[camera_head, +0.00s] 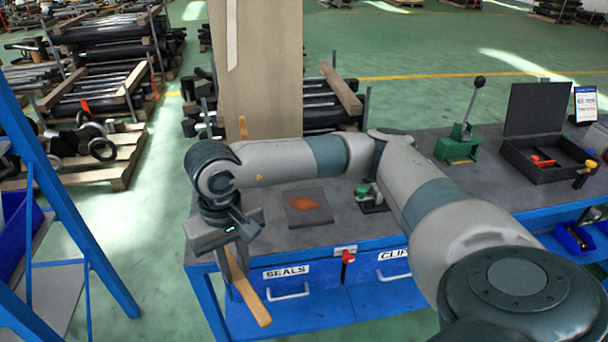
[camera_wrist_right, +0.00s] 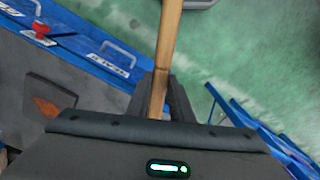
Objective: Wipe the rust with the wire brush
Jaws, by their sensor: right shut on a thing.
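A dark square plate (camera_head: 292,216) with an orange-brown rust patch (camera_head: 306,202) lies on the grey workbench top, near its front edge. The plate also shows at the left of the right wrist view (camera_wrist_right: 66,93), with its rust patch (camera_wrist_right: 46,108). My right gripper (camera_head: 236,255) is shut on the wooden handle of the wire brush (camera_head: 252,298), left of the plate and by the bench's front left corner. The handle slants downward past the bench edge; it also shows in the right wrist view (camera_wrist_right: 167,50). The bristles are not clearly visible. My left gripper is out of view.
A small green-topped device (camera_head: 363,190) stands right of the plate. A green lever tool (camera_head: 460,148) and an open black case (camera_head: 545,160) are farther right. Blue drawers (camera_head: 285,285) lie below. A blue frame (camera_head: 75,190) stands left, across open floor.

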